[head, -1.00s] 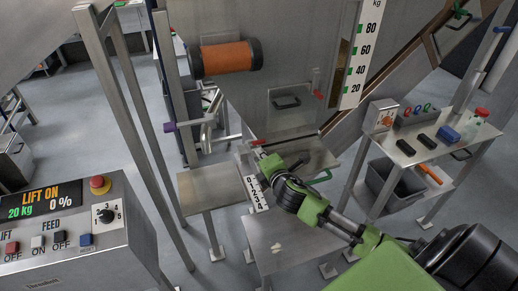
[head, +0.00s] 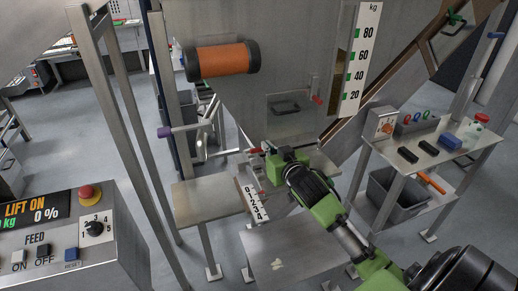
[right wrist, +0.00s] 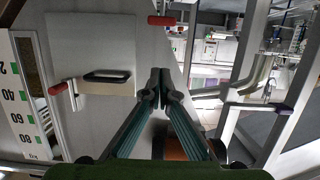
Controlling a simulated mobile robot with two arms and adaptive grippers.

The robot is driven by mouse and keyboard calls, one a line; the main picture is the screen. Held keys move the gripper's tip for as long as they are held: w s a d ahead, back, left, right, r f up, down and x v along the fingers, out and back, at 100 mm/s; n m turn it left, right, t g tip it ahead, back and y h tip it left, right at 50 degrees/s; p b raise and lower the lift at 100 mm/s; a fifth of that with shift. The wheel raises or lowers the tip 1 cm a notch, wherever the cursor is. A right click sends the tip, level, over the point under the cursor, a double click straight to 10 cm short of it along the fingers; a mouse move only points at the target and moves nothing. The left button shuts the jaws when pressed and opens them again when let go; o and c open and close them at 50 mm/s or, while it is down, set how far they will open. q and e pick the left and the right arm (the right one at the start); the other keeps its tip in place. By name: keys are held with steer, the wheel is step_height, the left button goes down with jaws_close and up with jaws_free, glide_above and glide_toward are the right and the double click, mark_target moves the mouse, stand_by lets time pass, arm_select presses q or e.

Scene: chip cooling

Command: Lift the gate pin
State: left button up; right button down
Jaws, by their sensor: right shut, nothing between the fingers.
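A pale gate plate with a black handle (right wrist: 107,76) shows in the right wrist view, and its handle also shows in the head view (head: 286,108). A small red grip (right wrist: 54,88) on a metal rod sits at the plate's edge; it also shows in the head view (head: 317,100). A second red grip (right wrist: 161,20) on a thin rod is beyond my fingers, beside the plate. I cannot tell for sure which one is the gate pin. My right gripper (right wrist: 158,76) is shut and empty, apart from both grips. My left gripper is out of view.
An orange roller (head: 222,59) and a purple-tipped lever (head: 166,131) are left of the gate. A kg scale (head: 361,60) is on its right. Low steel tables (head: 205,196) stand below. A side table (head: 452,154) with small items is at right, a control box (head: 100,230) at left.

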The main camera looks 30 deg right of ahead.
steer(key=p, duration=0.2)
glide_above(259, 148)
steer(key=s+a, duration=0.2)
steer(key=f, duration=0.6)
steer(key=shift+s+d, duration=0.2)
steer(key=shift+s, duration=0.05)
